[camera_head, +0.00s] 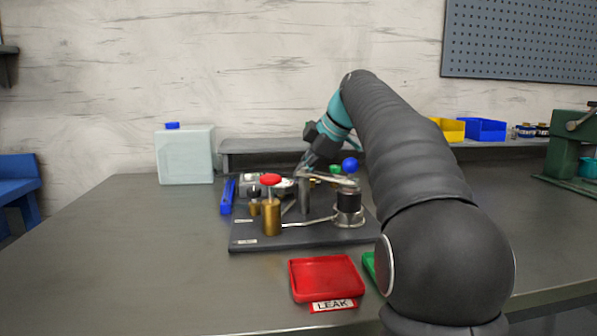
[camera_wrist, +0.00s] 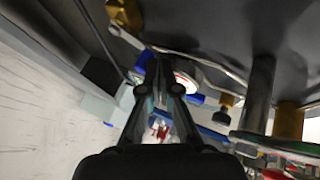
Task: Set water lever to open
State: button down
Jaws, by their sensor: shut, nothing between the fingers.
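The test rig (camera_head: 260,236) is a dark plate with valves and fittings on the bench. A blue ball knob (camera_head: 350,164) sits at its back right, beside a pale metal bar (camera_head: 330,178); it is probably the water lever's, but no label is readable. My gripper (camera_head: 303,170) is shut and empty, pointing down and left over the back of the rig, left of the blue knob. In the wrist view the closed fingers (camera_wrist: 161,68) meet near a pale round part. I cannot tell whether they touch anything. My arm hides the rig's right side.
A brass valve with a red knob (camera_head: 271,180) stands at the rig's front left. A red tray (camera_head: 325,278) labelled LEAK lies in front, with a green tray (camera_head: 369,264) partly hidden beside it. A white jug (camera_head: 185,155) stands behind left. The left bench is clear.

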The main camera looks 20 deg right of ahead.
dwell(0.3)
jog(key=shift+s+d, duration=0.15)
jog(key=shift+d, duration=0.55)
